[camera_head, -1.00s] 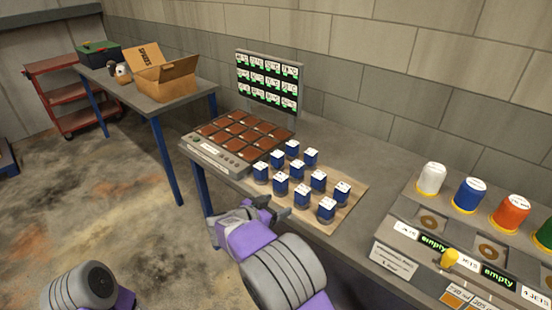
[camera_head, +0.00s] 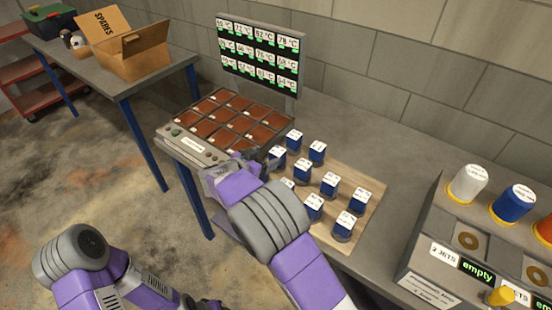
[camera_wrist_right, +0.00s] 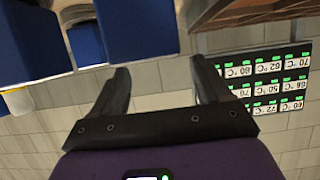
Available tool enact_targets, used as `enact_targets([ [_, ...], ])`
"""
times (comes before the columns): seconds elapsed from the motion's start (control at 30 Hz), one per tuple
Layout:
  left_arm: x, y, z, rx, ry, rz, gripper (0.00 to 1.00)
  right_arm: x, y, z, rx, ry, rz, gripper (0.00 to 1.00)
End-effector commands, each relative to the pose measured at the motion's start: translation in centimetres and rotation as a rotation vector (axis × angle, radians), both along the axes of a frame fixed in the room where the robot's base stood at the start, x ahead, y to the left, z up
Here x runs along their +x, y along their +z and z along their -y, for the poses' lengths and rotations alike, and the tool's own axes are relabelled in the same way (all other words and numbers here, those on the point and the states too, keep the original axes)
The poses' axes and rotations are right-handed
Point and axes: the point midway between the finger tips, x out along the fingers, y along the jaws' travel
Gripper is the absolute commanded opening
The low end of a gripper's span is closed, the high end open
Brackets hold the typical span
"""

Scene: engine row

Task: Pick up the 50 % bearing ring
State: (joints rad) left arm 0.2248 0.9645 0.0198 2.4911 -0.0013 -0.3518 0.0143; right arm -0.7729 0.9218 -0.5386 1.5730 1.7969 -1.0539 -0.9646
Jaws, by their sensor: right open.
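Several blue pieces with white labelled tops, such as one at the back (camera_head: 317,151) and one at the front right (camera_head: 344,226), stand upright on a tan mat (camera_head: 372,205). Their labels are too small to read, so I cannot tell which is the 50 % one, and no plain ring shows among them. My right gripper (camera_head: 262,160) is at the left edge of this group and partly hides some pieces. In the right wrist view it is open and empty (camera_wrist_right: 163,85), with blue pieces (camera_wrist_right: 125,30) beside its left finger. Only part of my left arm shows, at the lower left.
A grey unit with brown square pads (camera_head: 225,118) and a screen of temperature readings (camera_head: 258,55) stand behind my right gripper. Bare table (camera_head: 385,150) lies between mat and rack.

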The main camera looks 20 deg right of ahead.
Motion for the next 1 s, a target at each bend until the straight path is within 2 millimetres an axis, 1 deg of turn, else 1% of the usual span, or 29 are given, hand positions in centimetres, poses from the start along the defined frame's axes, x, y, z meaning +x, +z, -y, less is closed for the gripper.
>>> enact_targets([
  [0.2,0.0,-1.4,0.0,0.0,0.0,0.0,0.43,1.6,-1.5,2.3,-0.003,-0.001,0.0,0.77],
  [0.3,0.0,-1.8,0.0,0.0,0.0,0.0,0.43,2.4,-2.0,3.3,-0.002,-0.001,-0.001,0.77],
  [0.43,0.0,-1.9,0.0,0.0,0.0,0.0,0.43,3.0,-2.2,4.0,-0.001,0.0,0.0,0.77],
  [0.63,0.0,-1.9,0.0,0.0,0.0,0.001,0.43,3.0,-2.1,4.0,-0.001,0.0,-0.001,0.77],
  [0.67,0.0,-1.9,0.0,0.0,0.0,0.001,0.43,3.0,-2.1,4.0,-0.001,0.0,-0.001,0.75],
  [1.0,0.0,-1.9,0.0,0.0,0.0,0.001,0.43,3.0,-2.1,4.0,-0.001,0.0,-0.001,0.23],
])
